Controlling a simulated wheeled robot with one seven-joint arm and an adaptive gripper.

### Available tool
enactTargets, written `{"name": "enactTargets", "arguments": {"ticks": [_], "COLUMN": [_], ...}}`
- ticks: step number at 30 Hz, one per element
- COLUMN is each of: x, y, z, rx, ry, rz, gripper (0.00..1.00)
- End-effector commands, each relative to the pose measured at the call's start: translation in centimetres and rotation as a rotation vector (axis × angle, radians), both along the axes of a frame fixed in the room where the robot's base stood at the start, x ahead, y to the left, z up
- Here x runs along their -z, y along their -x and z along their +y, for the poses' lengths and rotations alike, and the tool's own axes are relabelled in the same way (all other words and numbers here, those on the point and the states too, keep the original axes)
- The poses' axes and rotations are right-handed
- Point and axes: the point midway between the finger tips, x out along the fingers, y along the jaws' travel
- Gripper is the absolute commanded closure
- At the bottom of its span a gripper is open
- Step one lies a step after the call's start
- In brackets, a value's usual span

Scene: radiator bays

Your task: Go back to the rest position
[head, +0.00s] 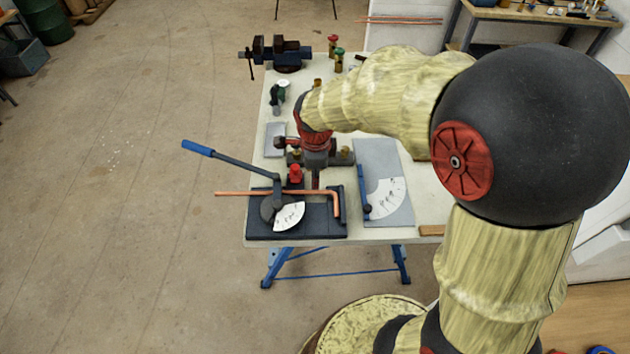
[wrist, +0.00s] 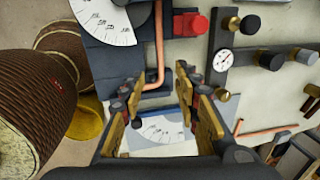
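My gripper (head: 316,180) points down over the workbench, just behind the pipe bender, at the end of my bent arm. In the wrist view my gripper (wrist: 158,92) has its two fingers spread apart with nothing between them. The pipe bender (head: 262,232) has a blue-tipped lever and a white angle dial. A copper pipe (head: 240,194) with a bent end lies across it, and the bend also shows in the wrist view (wrist: 159,50), beyond the fingertips. Whether the fingers clear the bench top is hard to tell.
The workbench (head: 430,205) also holds a grey sheet with a white angle scale (head: 388,198), a vise (head: 285,50) and several fittings. A small red part (head: 295,173) stands beside the gripper. A dark bar with a gauge (wrist: 223,58) lies close by. The floor at left is open.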

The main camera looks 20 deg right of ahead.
Motion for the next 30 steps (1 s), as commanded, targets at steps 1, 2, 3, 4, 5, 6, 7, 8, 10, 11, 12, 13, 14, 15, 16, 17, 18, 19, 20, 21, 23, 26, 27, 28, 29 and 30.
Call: {"name": "enactTargets", "arguments": {"ticks": [1,2,3,4,5,6,7,8,10,11,12,13,14,15,16,17,18,19,20,21,23,26,27,28,29,30], "x": [-0.7,-1.1,-1.4,-1.6,-1.8,-1.9,-2.0,-2.1,-2.1,-2.1,-2.1,-2.1,-2.1,-2.1,-2.1,-2.1,-2.1,-2.1,-2.1,-2.0,-1.7,-1.2,-1.1,-1.2,-1.3,-1.5], "y": [0.1,0.1,0.2,0.2,0.3,0.3,0.4,0.4,0.4,0.4,0.4,0.4,0.4,0.4,0.4,0.4,0.5,0.5,0.6,0.8,1.3,2.7,3.2,3.6,4.1,4.7], "z": [0.1,0.1,0.1,0.1,0.1,0.1,0.1,0.1,0.1,0.1,0.1,0.1,0.1,0.1,0.1,0.1,0.1,0.1,0.1,0.1,0.1,0.1,0.2,0.2,0.2,0.2], "rx": [0.000,0.000,0.000,0.000,0.000,0.000,0.000,0.000,0.000,0.000,0.000,-0.001,-0.005,-0.018,-0.033,-0.055,-0.094,-0.131,-0.173,-0.238,-0.346,-0.536,-0.610,-0.667,-0.724,-0.798], "ry": [0.000,0.000,0.000,0.000,0.000,-0.001,0.000,0.000,0.000,0.000,0.000,0.000,0.001,0.003,0.006,0.010,0.018,0.025,0.033,0.044,0.061,0.084,0.091,0.098,0.103,0.111], "rz": [-0.003,-0.002,-0.002,-0.002,-0.002,-0.001,0.000,0.000,0.000,0.000,0.000,0.000,0.000,0.001,0.002,0.004,0.008,0.013,0.018,0.028,0.049,0.092,0.105,0.112,0.118,0.127], "gripper": [0.68,0.68,0.68,0.68,0.68,0.68,0.68,0.68,0.68,0.68,0.68,0.68,0.68,0.68,0.68,0.68,0.68,0.68,0.68,0.68,0.68,0.68,0.68,0.68,0.68,0.68]}}
